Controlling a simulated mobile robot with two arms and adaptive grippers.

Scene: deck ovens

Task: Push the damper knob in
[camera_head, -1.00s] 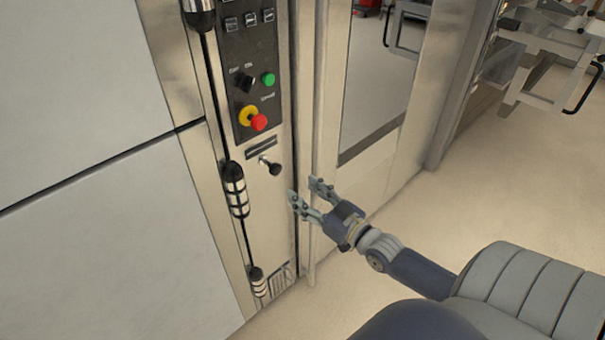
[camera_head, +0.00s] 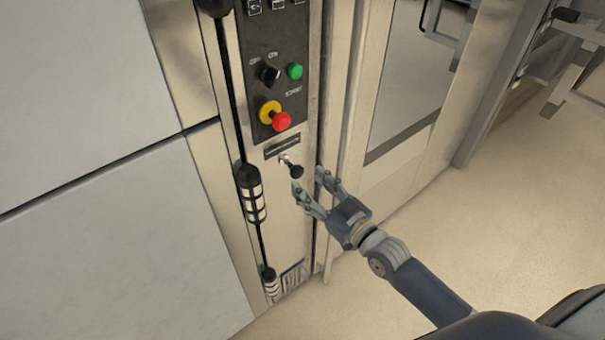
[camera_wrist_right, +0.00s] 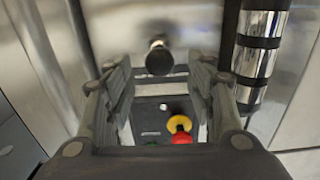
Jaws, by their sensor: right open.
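The damper knob (camera_head: 296,171) is a black ball on a short metal stem. It sticks out of the steel panel just below a dark slotted label plate. In the right wrist view the knob (camera_wrist_right: 159,60) shows ahead, between the two fingers and beyond their tips. My right gripper (camera_head: 309,183) is open and empty, with its fingertips close to the knob, a little below and right of it. I cannot tell whether a finger touches the knob. My left gripper is not in view.
Above the knob, a black control panel (camera_head: 262,100) carries a red button (camera_head: 281,121) on a yellow base, a green button (camera_head: 295,71) and a black switch (camera_head: 268,75). A black-and-chrome handle (camera_head: 252,194) stands left of the knob. Open floor (camera_head: 480,240) lies to the right.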

